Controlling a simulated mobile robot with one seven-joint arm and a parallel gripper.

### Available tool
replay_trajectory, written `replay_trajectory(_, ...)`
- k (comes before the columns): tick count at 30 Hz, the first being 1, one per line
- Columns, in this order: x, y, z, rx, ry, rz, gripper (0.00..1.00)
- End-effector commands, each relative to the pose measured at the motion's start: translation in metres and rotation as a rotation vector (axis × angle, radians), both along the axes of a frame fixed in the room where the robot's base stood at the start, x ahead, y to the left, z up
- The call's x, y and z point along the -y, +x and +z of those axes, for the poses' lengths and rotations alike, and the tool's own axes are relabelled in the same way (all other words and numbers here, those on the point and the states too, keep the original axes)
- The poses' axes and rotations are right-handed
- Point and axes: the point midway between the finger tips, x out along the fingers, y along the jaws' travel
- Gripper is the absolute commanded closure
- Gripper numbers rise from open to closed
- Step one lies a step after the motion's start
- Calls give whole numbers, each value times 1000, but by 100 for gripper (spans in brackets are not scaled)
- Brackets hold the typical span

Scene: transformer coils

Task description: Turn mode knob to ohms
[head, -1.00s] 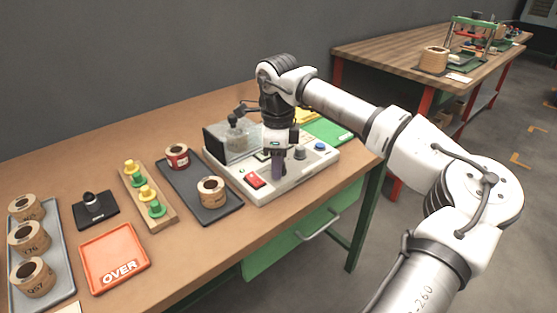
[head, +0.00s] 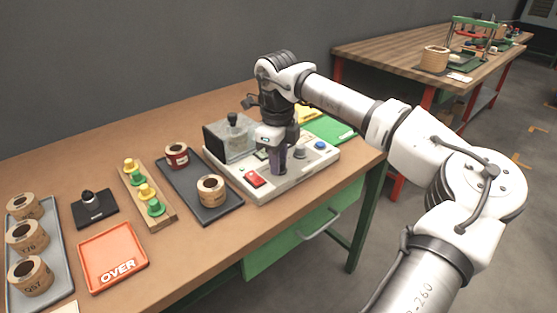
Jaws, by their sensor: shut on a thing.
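The tester (head: 262,194), a pale box with a clear chamber on top, sits at the right part of the bench. My gripper (head: 279,171) points down onto its front panel, between the red switch and a grey knob. It is shut on the mode knob, which the fingers and wrist hide. The knob's pointer and the mode markings cannot be read. The grey knob (head: 300,153) beside the fingers is apart from them.
A red switch (head: 253,180) and a blue button (head: 320,145) flank my gripper on the panel. A dark tray (head: 212,213) with coils stands close on the left. An orange OVER tray (head: 112,262) and a peg rack (head: 163,217) lie farther left.

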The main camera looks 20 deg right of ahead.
Motion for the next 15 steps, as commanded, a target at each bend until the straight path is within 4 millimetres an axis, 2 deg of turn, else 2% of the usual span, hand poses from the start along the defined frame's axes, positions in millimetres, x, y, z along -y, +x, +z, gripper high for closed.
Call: replay_trajectory(15, 1, 1, 0, -1, -2, -470, 98)
